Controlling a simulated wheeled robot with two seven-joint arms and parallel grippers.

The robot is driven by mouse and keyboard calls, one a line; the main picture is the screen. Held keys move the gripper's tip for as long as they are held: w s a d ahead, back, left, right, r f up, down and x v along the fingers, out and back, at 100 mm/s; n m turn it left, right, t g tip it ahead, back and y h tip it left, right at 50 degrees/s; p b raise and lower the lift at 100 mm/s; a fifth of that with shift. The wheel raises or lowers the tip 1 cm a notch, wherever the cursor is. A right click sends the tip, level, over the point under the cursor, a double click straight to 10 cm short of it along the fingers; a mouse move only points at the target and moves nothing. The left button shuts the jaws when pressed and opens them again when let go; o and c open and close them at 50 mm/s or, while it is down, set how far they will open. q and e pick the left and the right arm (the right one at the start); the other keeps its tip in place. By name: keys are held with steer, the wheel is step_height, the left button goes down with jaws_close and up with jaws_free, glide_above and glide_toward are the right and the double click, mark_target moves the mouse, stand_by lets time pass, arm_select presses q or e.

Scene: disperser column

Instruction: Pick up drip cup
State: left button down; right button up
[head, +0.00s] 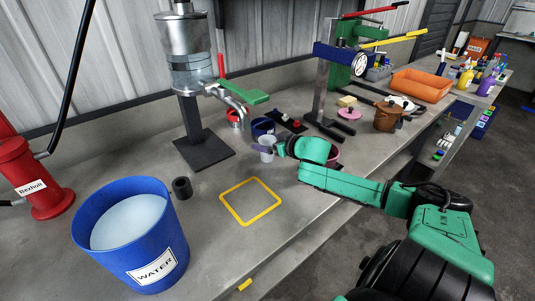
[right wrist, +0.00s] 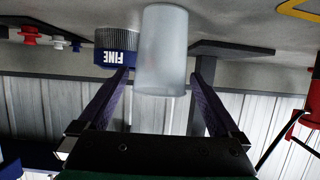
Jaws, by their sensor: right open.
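The drip cup (head: 267,149) is a small pale, frosted cup standing on the bench near the column's spout. In the right wrist view the drip cup (right wrist: 162,50) fills the gap between my fingers, with a visible space on each side. My right gripper (head: 281,148) is open, close to the cup's right side in the head view. Whether the cup is fully between the fingertips or just beyond them is hard to tell. The disperser column (head: 188,62) has a silver tank, a bent spout and a dark base plate (head: 204,150). My left gripper is out of view.
A blue container labelled FINE (right wrist: 116,47) stands close to the cup. A yellow square outline (head: 250,222) lies on clear bench in front. A blue WATER bucket (head: 150,258), a black ring (head: 182,188) and a red cylinder (head: 45,200) are at left; a brown pot (head: 386,119) is right.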

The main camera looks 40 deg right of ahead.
mark_target(263, 141)
steer(key=shift+x, duration=1.75)
steer(key=c, duration=1.3)
